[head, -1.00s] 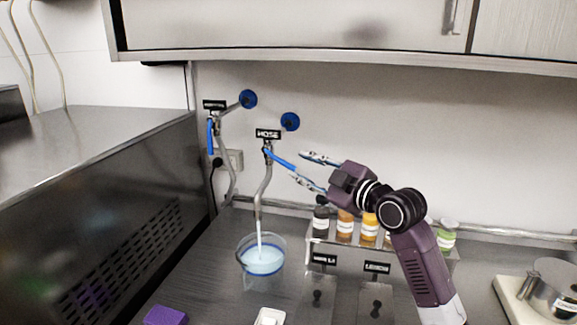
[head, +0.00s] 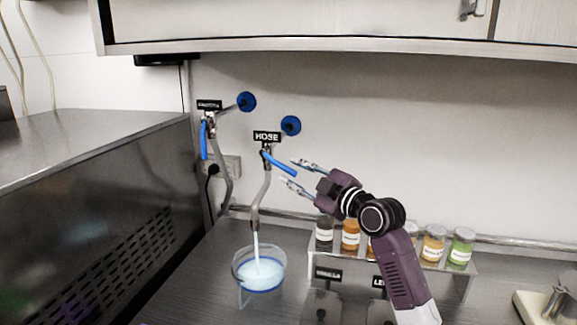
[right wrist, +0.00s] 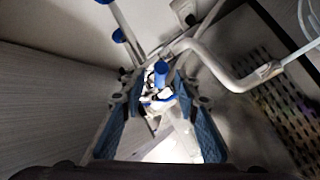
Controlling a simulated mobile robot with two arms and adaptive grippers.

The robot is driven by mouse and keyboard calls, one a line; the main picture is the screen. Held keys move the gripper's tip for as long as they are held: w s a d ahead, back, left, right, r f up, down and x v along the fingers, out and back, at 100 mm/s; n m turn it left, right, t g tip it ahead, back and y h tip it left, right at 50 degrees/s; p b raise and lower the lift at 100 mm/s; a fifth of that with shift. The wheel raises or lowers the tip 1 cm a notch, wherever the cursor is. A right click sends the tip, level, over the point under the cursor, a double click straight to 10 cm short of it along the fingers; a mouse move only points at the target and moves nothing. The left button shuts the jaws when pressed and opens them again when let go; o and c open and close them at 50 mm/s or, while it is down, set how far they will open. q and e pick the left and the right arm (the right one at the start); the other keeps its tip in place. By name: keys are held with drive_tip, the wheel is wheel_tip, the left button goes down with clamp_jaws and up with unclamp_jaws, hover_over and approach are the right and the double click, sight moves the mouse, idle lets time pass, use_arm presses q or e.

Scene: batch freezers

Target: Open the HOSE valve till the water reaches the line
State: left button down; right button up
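The HOSE valve has a blue lever (head: 280,164) under the black HOSE label (head: 267,137); it slants down to the right. Water runs from the tube (head: 261,203) below it into a clear container (head: 238,272) holding pale water (head: 262,273). A blue line rings the container; I cannot tell exactly how the level compares with it. My right gripper (head: 288,171) is open, its fingertips on either side of the lever's free end. In the right wrist view the blue lever (right wrist: 160,72) shows between the open fingers (right wrist: 162,100); contact is unclear. My left gripper is out of view.
A second tap with a blue lever (head: 204,140) hangs to the left. A rack (head: 460,273) of several labelled jars stands behind my right arm. A steel cabinet (head: 100,200) bounds the left, and a cupboard (head: 300,22) hangs above.

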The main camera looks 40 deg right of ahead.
sight(292, 172)
drive_tip(key=w, duration=0.3)
drive_tip(key=shift+w+d+f+p, duration=0.1)
drive_tip(key=shift+w+f+p, duration=0.1)
drive_tip(key=shift+p, duration=0.2)
drive_tip(key=shift+s, duration=0.1)
drive_tip(key=shift+s+r, duration=0.1)
drive_tip(key=shift+c, duration=0.4)
clamp_jaws()
